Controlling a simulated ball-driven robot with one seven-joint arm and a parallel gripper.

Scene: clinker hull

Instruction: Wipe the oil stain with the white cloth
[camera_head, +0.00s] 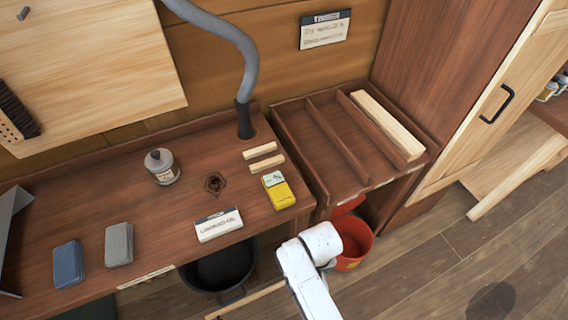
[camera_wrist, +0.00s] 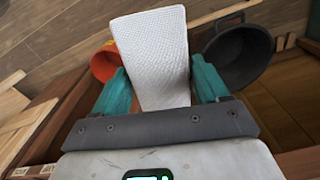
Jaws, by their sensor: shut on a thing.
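The white cloth (camera_wrist: 152,52) shows in the wrist view as a textured white sheet between the two teal fingers of my gripper (camera_wrist: 162,82). My gripper is shut on it, and the cloth stretches out past the fingertips. A dark round patch (camera_head: 492,301) on the plank floor at the lower right of the head view looks like the oil stain, though it could be a shadow. The cloth is well away from this patch. In the head view my white arm shows at bottom centre; my gripper and the cloth are hidden there.
The workbench (camera_head: 100,190) holds a jar (camera_head: 161,166), a yellow box (camera_head: 277,190), a sign (camera_head: 218,224) and blue and grey blocks. A dark mark (camera_head: 215,183) lies on its top. A red bucket (camera_head: 352,243) and black tub (camera_head: 218,270) stand below.

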